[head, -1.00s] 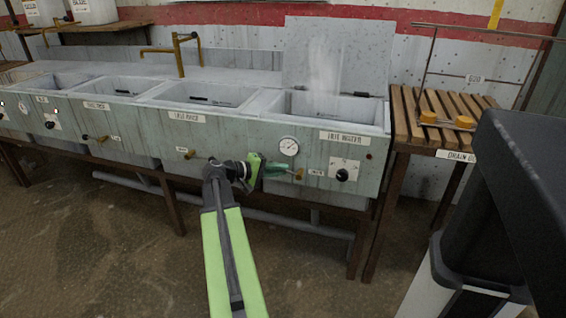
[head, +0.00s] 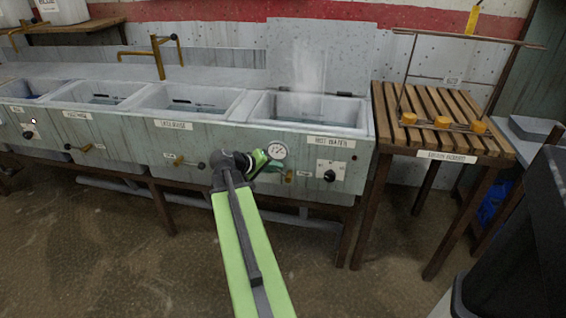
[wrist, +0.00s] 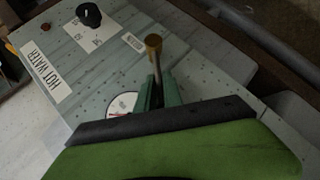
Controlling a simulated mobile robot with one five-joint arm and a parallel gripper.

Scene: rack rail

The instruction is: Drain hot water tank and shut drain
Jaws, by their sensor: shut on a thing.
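The hot water tank (head: 352,144), labelled HOT WATER, is the rightmost basin. Its lid (head: 345,50) stands up at the back, and steam rises over the water (head: 310,108). My gripper (head: 277,167) is at its front panel, below the round gauge (head: 277,151). In the wrist view my gripper (wrist: 158,92) is shut on the drain lever (wrist: 155,64), whose brass knob (wrist: 153,42) sticks out past the green fingers. The knob also shows in the head view (head: 289,176). The fingers partly hide the lever and gauge. I cannot tell whether the drain is open.
A black dial (head: 330,175) sits right of the drain lever. Other basins (head: 190,98) with their own levers (head: 180,160) continue left. A slatted wooden table (head: 445,140) with orange-yellow pieces (head: 443,122) stands right. A dark bin-like object (head: 530,230) is at front right. The floor in front is open.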

